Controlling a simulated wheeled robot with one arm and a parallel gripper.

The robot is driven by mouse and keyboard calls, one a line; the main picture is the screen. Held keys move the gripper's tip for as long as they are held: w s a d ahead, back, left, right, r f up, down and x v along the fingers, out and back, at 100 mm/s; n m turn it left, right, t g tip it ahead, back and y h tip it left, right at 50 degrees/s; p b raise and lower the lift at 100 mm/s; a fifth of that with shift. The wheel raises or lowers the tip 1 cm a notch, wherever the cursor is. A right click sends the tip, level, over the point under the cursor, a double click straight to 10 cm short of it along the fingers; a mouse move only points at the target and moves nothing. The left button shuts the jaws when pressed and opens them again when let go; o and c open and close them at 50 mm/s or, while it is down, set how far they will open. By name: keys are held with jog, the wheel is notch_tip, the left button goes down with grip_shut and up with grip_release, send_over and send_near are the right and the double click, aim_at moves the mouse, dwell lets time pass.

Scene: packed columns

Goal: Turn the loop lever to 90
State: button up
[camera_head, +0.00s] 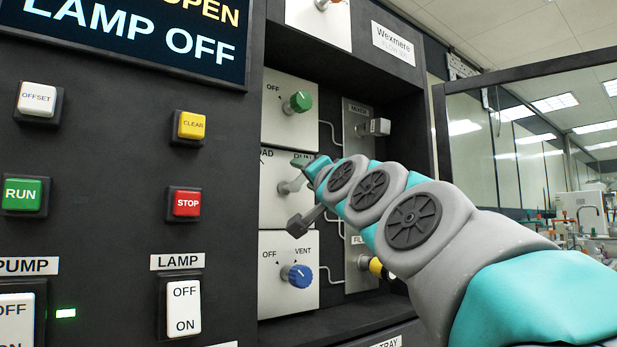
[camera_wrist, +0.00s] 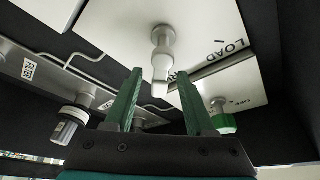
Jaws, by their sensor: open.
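The loop lever (camera_wrist: 162,55) is a pale grey lever on a white panel in the wrist view, with a round hub and a short handle. Its panel carries a LOAD label, and a second label is partly covered. In the head view the lever (camera_head: 288,187) is partly visible beside the end of my arm, below the LOAD and RUN labels. My gripper (camera_wrist: 160,72) is open, with two green fingers. The lever's handle appears between the fingers, with gaps on both sides and no visible contact. How deep the fingers reach around it is unclear.
A green knob (camera_head: 299,101) is on the panel above and a blue VENT knob (camera_head: 297,275) on the panel below. The dark cabinet frame (camera_head: 411,130) borders the recess closely.

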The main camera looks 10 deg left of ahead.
jog(key=b+v, duration=0.1)
jog(key=v, duration=0.6)
dwell(0.5)
